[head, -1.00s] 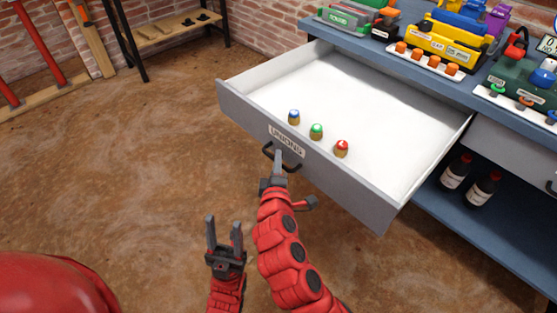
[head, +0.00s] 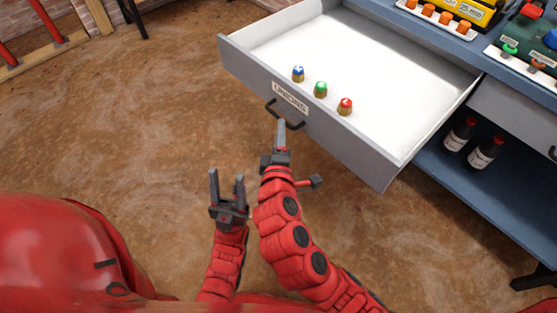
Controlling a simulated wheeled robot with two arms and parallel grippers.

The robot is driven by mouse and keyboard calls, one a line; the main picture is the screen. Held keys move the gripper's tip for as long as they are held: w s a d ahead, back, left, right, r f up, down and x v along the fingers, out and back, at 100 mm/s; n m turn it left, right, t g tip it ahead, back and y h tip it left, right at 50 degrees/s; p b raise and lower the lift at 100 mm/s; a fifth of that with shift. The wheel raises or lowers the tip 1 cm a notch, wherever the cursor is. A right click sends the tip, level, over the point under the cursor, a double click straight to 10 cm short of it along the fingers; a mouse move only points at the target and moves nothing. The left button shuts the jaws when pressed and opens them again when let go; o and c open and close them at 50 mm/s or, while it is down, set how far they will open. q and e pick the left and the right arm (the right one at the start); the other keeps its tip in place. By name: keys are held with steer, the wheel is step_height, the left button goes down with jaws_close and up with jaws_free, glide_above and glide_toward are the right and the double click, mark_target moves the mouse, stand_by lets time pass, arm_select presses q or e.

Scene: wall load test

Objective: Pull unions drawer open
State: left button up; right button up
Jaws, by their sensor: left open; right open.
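The unions drawer (head: 330,135) is pulled well out of the blue bench. It is grey with a white inside, a "UNIONS" label (head: 290,98) and a black bar handle (head: 294,126) on its front. Three small brass fittings stand in it near the front: one blue-topped (head: 298,74), one green-topped (head: 320,90), one red-topped (head: 345,106). My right gripper (head: 281,124) is open, its fingertips at the handle's lower edge; I cannot tell whether they touch it. My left gripper (head: 227,182) is open and empty, below and left of the handle, over the floor.
The blue bench (head: 440,35) carries orange pieces in a white rack (head: 430,14) and a green device (head: 535,38). Two dark bottles (head: 483,153) stand on the shelf (head: 470,185) below, right of the drawer.

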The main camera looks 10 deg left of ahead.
steer(key=p+v, duration=0.4)
steer(key=v, duration=0.7)
steer(key=shift+s, duration=0.1)
